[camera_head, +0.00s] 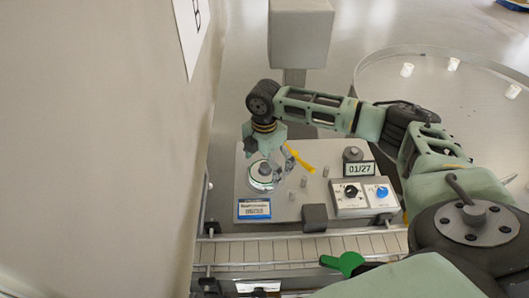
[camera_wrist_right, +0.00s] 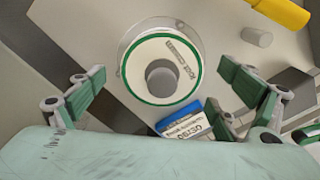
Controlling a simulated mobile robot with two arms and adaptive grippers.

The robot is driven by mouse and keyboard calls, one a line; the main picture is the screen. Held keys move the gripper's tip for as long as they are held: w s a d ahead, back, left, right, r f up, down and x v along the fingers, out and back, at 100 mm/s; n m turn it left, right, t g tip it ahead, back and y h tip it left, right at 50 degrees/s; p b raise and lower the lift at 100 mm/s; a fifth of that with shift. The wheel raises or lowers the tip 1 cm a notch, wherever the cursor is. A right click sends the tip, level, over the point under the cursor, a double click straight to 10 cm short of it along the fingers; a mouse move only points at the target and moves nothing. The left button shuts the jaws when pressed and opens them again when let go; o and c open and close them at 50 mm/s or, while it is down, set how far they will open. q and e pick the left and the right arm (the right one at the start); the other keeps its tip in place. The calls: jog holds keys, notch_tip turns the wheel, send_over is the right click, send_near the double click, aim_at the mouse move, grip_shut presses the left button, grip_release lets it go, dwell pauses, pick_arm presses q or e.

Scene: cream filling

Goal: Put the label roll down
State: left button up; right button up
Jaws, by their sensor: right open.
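The label roll (camera_wrist_right: 160,68) is a white disc with a green rim and printed text, lying flat on a round clear or metal plate, around a grey centre post. In the head view the roll (camera_head: 262,170) is on the left part of the grey machine top, partly covered by my gripper. My right gripper (camera_head: 268,152) is just above it. In the wrist view its two fingers are spread wide to the left and right of the roll, apart from it and empty. My left gripper is not in view.
The grey machine (camera_head: 300,215) carries a blue-white label card (camera_head: 254,209), a yellow lever (camera_head: 301,160), small pegs, a 01/27 display (camera_head: 359,169) and a knob panel (camera_head: 364,195). A conveyor (camera_head: 300,248) runs in front. A large round table (camera_head: 450,85) stands at right.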

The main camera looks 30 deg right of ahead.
aim_at(264, 164)
notch_tip(264, 164, up, 10)
jog(key=b, duration=0.2)
jog(key=shift+b, duration=0.35)
jog(key=shift+r, duration=0.6)
